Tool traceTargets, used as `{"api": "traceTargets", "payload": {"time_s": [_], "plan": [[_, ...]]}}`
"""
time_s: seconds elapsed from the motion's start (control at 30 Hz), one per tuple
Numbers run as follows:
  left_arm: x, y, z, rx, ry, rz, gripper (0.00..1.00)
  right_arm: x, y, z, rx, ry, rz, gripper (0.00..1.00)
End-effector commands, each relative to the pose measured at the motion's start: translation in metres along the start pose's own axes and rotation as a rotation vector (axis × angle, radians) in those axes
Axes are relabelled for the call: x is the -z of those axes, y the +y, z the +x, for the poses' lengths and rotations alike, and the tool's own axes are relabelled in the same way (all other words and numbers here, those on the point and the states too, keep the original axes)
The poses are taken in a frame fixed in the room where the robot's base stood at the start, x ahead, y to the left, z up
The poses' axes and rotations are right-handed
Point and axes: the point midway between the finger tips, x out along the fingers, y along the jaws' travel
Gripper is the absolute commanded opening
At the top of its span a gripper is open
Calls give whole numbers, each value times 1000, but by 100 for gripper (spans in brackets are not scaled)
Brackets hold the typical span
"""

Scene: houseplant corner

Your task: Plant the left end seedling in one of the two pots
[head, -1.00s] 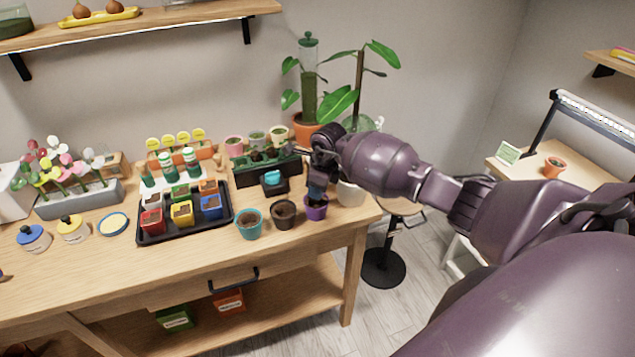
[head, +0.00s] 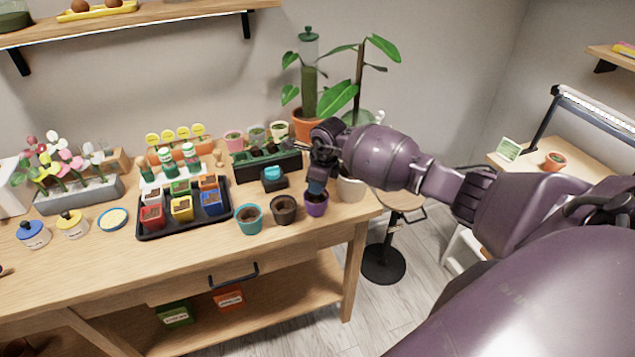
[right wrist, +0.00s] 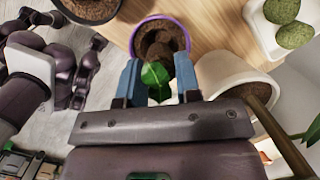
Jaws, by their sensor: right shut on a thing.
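My right gripper (head: 317,189) is shut on a small seedling right at the purple pot (head: 316,208). In the right wrist view the seedling's green leaves (right wrist: 155,78) show between the blue fingertips (right wrist: 156,85). Its lower part is hidden, so I cannot tell whether it touches the soil. The purple pot also shows in the right wrist view (right wrist: 186,28), with brown soil hollowed in the middle. A dark brown pot (head: 284,213) and a teal pot (head: 248,222), both with soil, stand to its left. The dark seedling tray (head: 268,168) is behind them.
A whitish pot (head: 351,190) with a tall plant stands close to the right of my gripper. A black tray (head: 184,229) with several coloured square pots lies left of the teal pot. The wooden bench's front (head: 190,265) is clear.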

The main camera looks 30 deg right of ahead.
Motion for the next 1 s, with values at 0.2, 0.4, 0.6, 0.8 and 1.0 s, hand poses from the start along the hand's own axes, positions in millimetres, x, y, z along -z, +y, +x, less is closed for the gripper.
{"api": "traceTargets", "payload": {"time_s": [0.2, 0.4, 0.6, 0.8, 1.0], "plan": [[-1, 0, 1, 0, 1, 0, 43, 0, 0, 0, 1, 0, 0, 9], [-1, 0, 1, 0, 1, 0, 43, 0, 0, 0, 1, 0, 0, 9], [-1, 0, 1, 0, 1, 0, 43, 0, 0, 0, 1, 0, 1, 9], [-4, 0, 3, 0, 2, 0, 43, 1, 0, 3, 1, 0, 1, 9], [-6, 1, 5, 0, 3, 0, 43, 2, 0, 7, 2, 0, 1, 9]]}}
